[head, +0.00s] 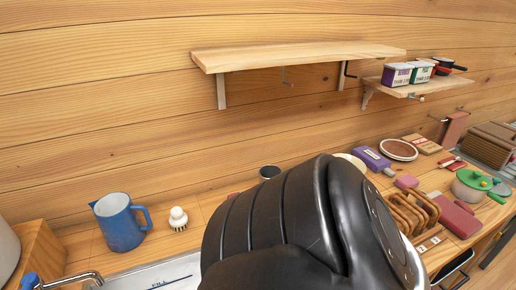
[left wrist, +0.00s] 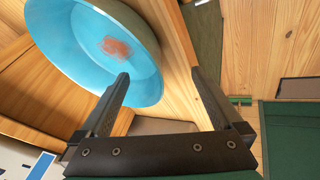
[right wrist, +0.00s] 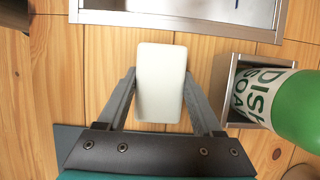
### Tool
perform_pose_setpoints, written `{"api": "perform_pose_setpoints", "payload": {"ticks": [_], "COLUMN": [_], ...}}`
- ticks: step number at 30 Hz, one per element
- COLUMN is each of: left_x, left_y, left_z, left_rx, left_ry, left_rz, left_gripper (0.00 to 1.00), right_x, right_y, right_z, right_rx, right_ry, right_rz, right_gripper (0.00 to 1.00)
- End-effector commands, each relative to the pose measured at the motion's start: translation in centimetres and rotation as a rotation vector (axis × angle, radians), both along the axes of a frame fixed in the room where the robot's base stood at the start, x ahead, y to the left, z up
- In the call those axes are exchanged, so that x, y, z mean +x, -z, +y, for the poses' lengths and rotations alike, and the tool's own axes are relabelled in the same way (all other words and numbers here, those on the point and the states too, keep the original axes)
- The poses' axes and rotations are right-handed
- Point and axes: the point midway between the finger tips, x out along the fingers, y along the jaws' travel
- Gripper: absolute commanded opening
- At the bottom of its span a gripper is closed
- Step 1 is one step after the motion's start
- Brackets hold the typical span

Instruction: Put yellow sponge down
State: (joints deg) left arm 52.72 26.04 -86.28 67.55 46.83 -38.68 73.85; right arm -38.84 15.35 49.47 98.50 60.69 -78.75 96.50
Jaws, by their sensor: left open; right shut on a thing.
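In the right wrist view, my right gripper (right wrist: 159,76) is shut on a pale, whitish rounded block (right wrist: 160,90). It is probably the sponge, though no yellow shows on this face. The block is held between the fingers over a wooden plank surface; I cannot tell whether it touches the wood. In the left wrist view, my left gripper (left wrist: 160,74) is open and empty, in front of a light blue bowl (left wrist: 75,45) with a reddish patch inside. In the head view neither gripper shows; a black arm link of mine hides the middle of the counter.
In the head view, a blue jug (head: 119,223) and a small brush (head: 178,218) stand left; several items crowd the right counter.

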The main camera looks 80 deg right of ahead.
Motion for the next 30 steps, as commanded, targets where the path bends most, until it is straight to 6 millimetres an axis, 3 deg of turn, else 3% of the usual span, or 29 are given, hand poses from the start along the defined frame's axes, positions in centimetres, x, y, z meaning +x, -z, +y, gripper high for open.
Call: {"api": "perform_pose_setpoints", "payload": {"ticks": [11, 12, 19, 30], "left_x": [0.00, 0.00, 0.00, 0.00], "left_y": [0.00, 0.00, 0.00, 0.00], "left_z": [-0.01, -0.01, -0.01, 0.00], "left_rx": [0.000, 0.000, 0.000, 0.000], "left_ry": [0.000, 0.000, 0.000, 0.000], "left_rz": [0.000, 0.000, 0.000, 0.000], "left_gripper": [1.00, 1.00, 1.00, 1.00], "right_x": [-0.03, -0.03, -0.04, -0.15], "right_y": [0.45, 0.44, 0.41, -0.26], "right_z": [-0.01, -0.01, 0.00, -0.16], "right_rx": [0.001, 0.000, 0.001, -0.003], "right_ry": [0.001, 0.001, 0.000, -0.001], "right_rz": [0.001, 0.000, 0.001, 0.001], "right_gripper": [0.07, 0.71, 0.97, 0.97]}}
